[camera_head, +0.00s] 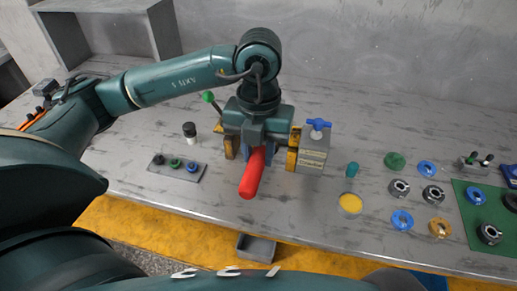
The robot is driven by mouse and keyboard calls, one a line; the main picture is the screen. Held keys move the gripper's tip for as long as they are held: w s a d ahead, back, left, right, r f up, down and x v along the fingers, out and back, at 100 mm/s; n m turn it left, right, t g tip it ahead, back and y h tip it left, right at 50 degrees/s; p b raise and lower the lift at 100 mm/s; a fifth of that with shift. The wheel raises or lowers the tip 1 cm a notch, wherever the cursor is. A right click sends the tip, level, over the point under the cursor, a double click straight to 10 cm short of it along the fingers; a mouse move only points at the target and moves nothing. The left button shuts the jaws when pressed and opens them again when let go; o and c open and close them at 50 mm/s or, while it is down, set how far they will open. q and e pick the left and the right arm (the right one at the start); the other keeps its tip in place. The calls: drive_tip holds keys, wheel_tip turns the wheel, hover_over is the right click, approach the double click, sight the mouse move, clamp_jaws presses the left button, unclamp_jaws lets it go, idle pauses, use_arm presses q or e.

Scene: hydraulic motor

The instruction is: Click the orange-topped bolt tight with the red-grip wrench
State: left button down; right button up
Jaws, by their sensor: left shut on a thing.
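My left arm comes in from the left and its gripper (258,143) points down over the middle of the table. It is shut on the wrench with the red grip (252,174). The red grip sticks out toward the table's front edge. The wrench's head is hidden under the gripper. I cannot make out the orange-topped bolt; the gripper and arm cover the area around the wrench head. My right gripper is not in view.
A grey block with a blue handle (313,150) stands just right of the gripper. A small tray with knobs (177,168) and a black-capped bottle (190,130) lie left. Several rings and a green mat (476,227) are right. A yellow disc (350,203) lies near the front.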

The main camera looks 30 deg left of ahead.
use_arm(q)
drive_tip(key=shift+f+b, duration=0.25)
drive_tip(key=shift+b, duration=0.3)
idle(0.4)
drive_tip(key=shift+b, duration=0.3)
drive_tip(key=shift+f, duration=0.15)
drive_tip(key=shift+f+b, duration=0.45)
drive_tip(key=shift+b, duration=0.1)
drive_tip(key=shift+f+b, duration=0.45)
drive_tip(key=shift+b, duration=0.05)
idle(0.4)
